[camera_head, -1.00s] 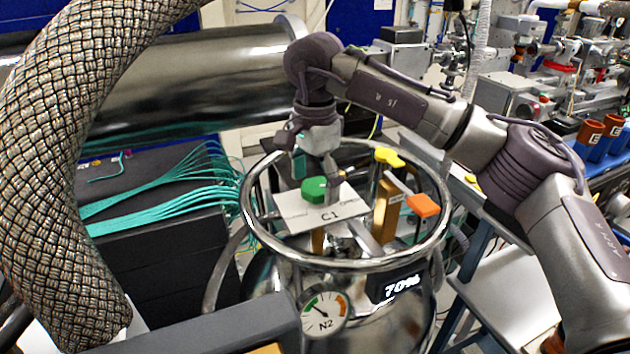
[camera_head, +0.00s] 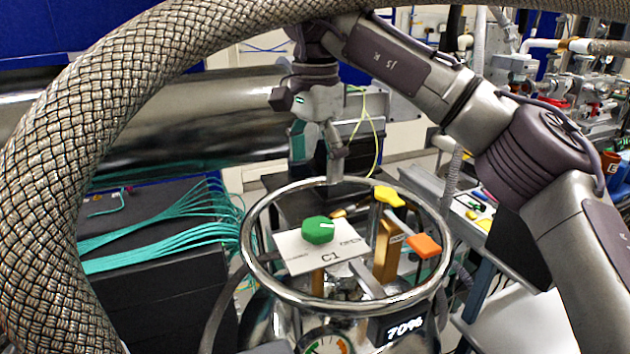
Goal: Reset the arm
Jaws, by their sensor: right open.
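My right arm comes in from the right and arches over the steel dewar (camera_head: 262,283). Its gripper (camera_head: 335,178) points down, just beyond the back of the dewar's ring, above the level of the white C1 plate. It is open and holds nothing that I can see. The white plate (camera_head: 345,250) marked C1 lies inside the ring with a green knob (camera_head: 318,230) on it. My left gripper is not in view.
A yellow knob (camera_head: 388,197) and an orange block (camera_head: 425,246) stand at the ring's right. A thick braided hose (camera_head: 60,170) sweeps across the left and top. Black boxes with teal cables (camera_head: 150,262) stand left. A steel cylinder (camera_head: 180,115) lies behind.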

